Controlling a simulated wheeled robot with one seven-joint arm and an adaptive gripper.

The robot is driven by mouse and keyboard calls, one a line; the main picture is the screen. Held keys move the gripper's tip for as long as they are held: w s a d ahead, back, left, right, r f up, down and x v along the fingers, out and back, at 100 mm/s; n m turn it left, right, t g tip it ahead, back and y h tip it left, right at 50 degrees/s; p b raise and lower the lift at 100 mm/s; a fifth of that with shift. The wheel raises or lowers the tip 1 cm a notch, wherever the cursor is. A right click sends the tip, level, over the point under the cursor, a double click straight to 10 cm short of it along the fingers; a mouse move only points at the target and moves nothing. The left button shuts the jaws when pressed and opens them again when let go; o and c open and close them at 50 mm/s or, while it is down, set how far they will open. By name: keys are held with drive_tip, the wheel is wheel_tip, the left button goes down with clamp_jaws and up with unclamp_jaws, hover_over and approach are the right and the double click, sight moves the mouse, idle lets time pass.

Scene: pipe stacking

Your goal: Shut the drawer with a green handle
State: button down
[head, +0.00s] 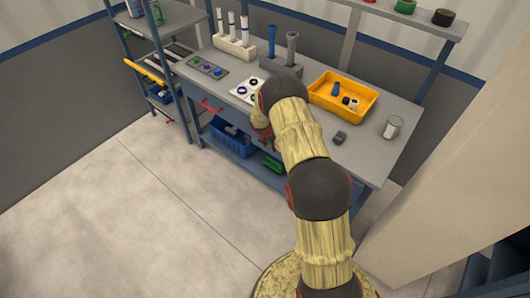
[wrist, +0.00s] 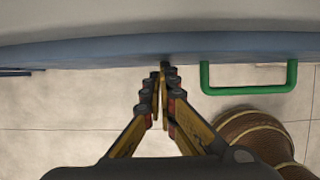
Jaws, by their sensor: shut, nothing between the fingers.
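The green handle (wrist: 248,89) shows in the wrist view as a squared loop sticking out from a blue-grey front edge (wrist: 100,50). I cannot tell how far its drawer stands open. My gripper (wrist: 163,70) is shut and empty. Its fingertips are at the blue-grey edge, to the left of the handle and apart from it; I cannot tell whether they touch the edge. In the head view my arm covers this part of the workbench (head: 352,160), and the green handle and the fingertips are hidden or too small to make out.
A red handle (head: 211,105) is on the bench front at the left. The bench top holds a yellow tray (head: 368,107), a grey block (head: 340,137) and a jar (head: 392,127). A blue crate (head: 228,142) sits below. A shelf rack (head: 165,60) stands at left; floor before it is clear.

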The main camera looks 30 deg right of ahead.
drive_tip(key=shift+w+d+p, duration=0.25)
drive_tip(key=shift+d, duration=0.6)
drive_tip(key=shift+w+d+p, duration=0.2)
drive_tip(key=shift+w+d, duration=0.05)
drive_tip(key=shift+d, duration=0.55)
